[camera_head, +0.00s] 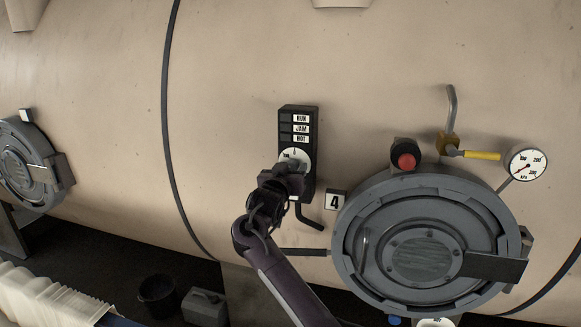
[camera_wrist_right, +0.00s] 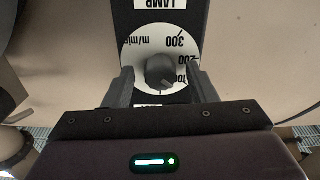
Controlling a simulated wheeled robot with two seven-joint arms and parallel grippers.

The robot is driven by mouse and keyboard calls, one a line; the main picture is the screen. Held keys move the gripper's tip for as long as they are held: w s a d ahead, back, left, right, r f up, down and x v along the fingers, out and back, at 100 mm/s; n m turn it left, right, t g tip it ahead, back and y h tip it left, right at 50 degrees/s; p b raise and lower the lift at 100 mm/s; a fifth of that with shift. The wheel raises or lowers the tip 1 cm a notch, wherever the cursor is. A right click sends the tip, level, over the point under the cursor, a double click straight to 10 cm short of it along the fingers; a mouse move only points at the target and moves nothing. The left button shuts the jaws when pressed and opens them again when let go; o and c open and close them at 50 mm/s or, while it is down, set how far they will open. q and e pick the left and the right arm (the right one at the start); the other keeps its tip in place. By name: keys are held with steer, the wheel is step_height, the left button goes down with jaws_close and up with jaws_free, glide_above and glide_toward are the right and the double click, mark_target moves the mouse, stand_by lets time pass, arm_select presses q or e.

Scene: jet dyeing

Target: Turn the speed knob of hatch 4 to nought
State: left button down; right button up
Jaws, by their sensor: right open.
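The black control panel (camera_head: 298,125) with RUN, JAM and HOT labels stands on the tan vessel beside the number 4 plate (camera_head: 335,200). The speed knob is a dark round knob (camera_wrist_right: 160,74) on a white dial (camera_wrist_right: 140,55) marked m/min, 100, 200 and 300, upside down in the right wrist view. A pale mark on the knob points toward the lower right there, near the 100 side; its exact reading is unclear. My right gripper (camera_wrist_right: 163,82) is open, its fingers on either side of the knob with gaps. In the head view it (camera_head: 290,168) covers part of the dial.
The round grey hatch (camera_head: 425,255) is right of the panel, with a red button (camera_head: 406,161), a yellow-handled valve (camera_head: 480,155) and a gauge (camera_head: 525,164) above it. A bent black handle (camera_head: 308,217) hangs below the panel.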

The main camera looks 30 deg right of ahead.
steer(key=c, duration=1)
steer(key=shift+f+m+b, duration=0.15)
steer(key=shift+m+b, duration=4.75)
steer(key=shift+b, duration=0.8)
steer(key=o, duration=1)
